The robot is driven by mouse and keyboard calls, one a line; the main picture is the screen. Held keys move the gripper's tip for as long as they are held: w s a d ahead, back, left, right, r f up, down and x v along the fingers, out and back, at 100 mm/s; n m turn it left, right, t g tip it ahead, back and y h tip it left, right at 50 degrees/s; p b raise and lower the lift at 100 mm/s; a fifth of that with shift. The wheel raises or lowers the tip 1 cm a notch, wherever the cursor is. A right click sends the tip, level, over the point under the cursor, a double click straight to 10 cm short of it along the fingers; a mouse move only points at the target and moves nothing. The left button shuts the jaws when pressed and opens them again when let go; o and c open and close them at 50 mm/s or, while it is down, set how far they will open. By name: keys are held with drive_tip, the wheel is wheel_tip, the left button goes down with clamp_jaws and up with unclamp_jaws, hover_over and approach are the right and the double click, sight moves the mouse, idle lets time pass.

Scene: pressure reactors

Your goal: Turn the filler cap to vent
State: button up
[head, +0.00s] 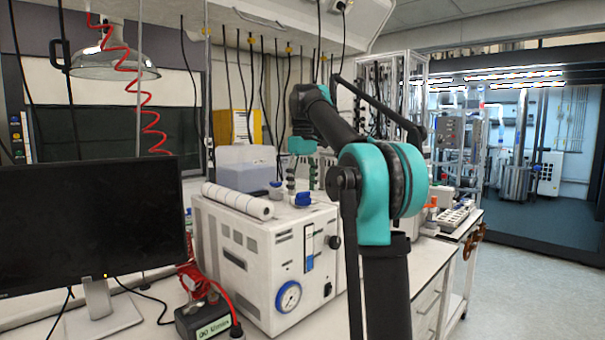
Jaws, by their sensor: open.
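A blue cap (303,199) sits on top of a white boxy unit (235,262) on the bench; I take it to be the filler cap. Its markings are too small to read. My gripper (302,187) is above the cap with its fingers pointing down and apart. It is open and holds nothing. I cannot tell from this view whether the fingertips touch the cap or stand behind it.
A white paper roll (238,201) lies on the unit's left top edge. A second small blue-topped item (276,188) stands behind. A monitor (95,230) and a black box (203,318) with red tubing are at left. Hoses hang behind.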

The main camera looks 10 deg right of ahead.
sight(303, 192)
wheel_tip(303, 192, up, 12)
drive_tip(key=shift+f, duration=0.25)
idle(0.4)
drive_tip(key=shift+s, duration=0.15)
